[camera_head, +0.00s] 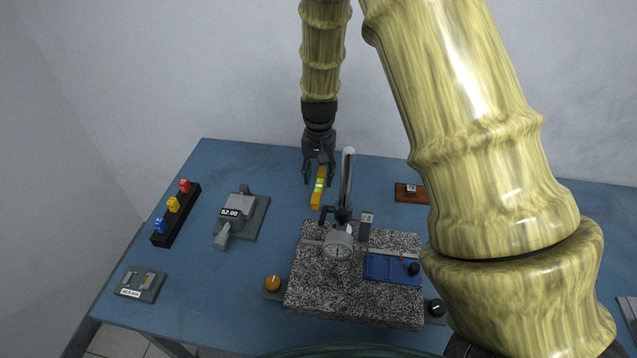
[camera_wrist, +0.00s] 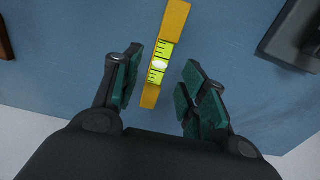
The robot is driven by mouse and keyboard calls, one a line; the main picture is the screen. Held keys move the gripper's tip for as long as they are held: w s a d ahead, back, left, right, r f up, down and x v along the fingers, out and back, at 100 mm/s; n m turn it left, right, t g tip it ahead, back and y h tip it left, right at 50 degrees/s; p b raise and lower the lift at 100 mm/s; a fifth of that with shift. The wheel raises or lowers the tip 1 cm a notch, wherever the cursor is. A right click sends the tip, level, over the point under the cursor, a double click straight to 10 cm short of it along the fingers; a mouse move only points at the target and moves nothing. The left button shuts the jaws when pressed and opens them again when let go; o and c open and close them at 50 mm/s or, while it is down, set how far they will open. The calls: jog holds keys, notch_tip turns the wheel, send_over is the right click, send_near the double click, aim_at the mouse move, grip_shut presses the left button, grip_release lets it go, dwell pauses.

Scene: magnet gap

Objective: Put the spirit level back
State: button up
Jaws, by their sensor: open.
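The spirit level (camera_head: 317,190) is a yellow-orange bar with a bright green vial, lying on the blue table behind the granite block. My gripper (camera_head: 319,177) points down at its far end, with the fingers apart. In the wrist view the level (camera_wrist: 173,24) runs up from between the open fingers of my gripper (camera_wrist: 157,92), and its near end lies between them. The fingers do not appear to touch it; a gap shows on both sides.
A speckled granite block (camera_head: 350,305) with a dial gauge (camera_head: 339,246) on a post and a blue fixture (camera_head: 392,269) stands in front. To the left are a grey device reading 52.00 (camera_head: 241,215), a black rack (camera_head: 177,215) with coloured pieces and a small grey block (camera_head: 140,284). A brown base (camera_head: 411,194) lies right.

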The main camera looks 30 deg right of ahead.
aim_at(319, 186)
notch_tip(319, 186, up, 8)
jog(key=b, duration=0.1)
dwell(0.4)
dwell(0.4)
